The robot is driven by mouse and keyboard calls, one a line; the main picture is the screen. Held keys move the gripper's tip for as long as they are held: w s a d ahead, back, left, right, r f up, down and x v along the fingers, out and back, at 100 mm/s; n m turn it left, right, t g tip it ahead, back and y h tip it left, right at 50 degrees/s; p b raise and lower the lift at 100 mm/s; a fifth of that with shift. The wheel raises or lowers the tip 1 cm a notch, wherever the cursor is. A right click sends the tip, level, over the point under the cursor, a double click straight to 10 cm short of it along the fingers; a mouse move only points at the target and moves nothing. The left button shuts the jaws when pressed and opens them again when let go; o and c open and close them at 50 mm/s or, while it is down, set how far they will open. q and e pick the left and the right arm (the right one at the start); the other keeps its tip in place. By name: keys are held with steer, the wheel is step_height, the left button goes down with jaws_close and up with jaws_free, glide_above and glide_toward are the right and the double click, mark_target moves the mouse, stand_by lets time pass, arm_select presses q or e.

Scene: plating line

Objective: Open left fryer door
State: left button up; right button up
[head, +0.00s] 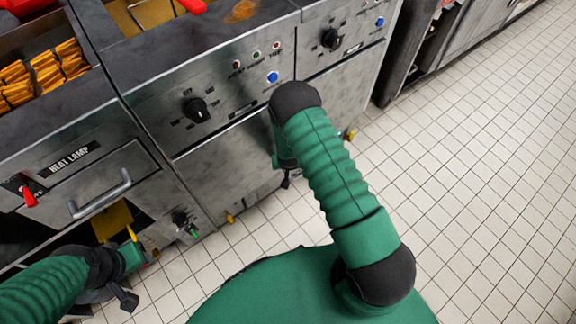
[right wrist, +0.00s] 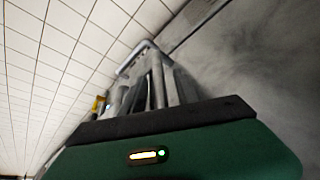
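The left fryer has a steel front panel (head: 150,105) with a black knob (head: 197,110) and a blue button. Its plain grey door (head: 222,158) is below and looks shut. My right arm covers the door's right part in the head view. My right gripper (head: 285,180) is mostly hidden behind my own wrist, low at that door. In the right wrist view, its metal fingers (right wrist: 152,88) point at a bent metal bar handle (right wrist: 136,53) beside a grey panel. Whether they grip it is unclear. My left gripper (head: 135,275) is low at the left, apparently empty, its fingers unclear.
A heat lamp station (head: 75,150) with a metal handle (head: 100,195) and a red switch stands at the left, with fried food in trays above. The right fryer (head: 345,40) adjoins on the right. The tiled floor (head: 480,180) is clear on the right.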

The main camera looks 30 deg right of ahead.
steer(key=shift+d, duration=0.1)
steer(key=c, duration=0.4)
jaws_close()
stand_by(0.8)
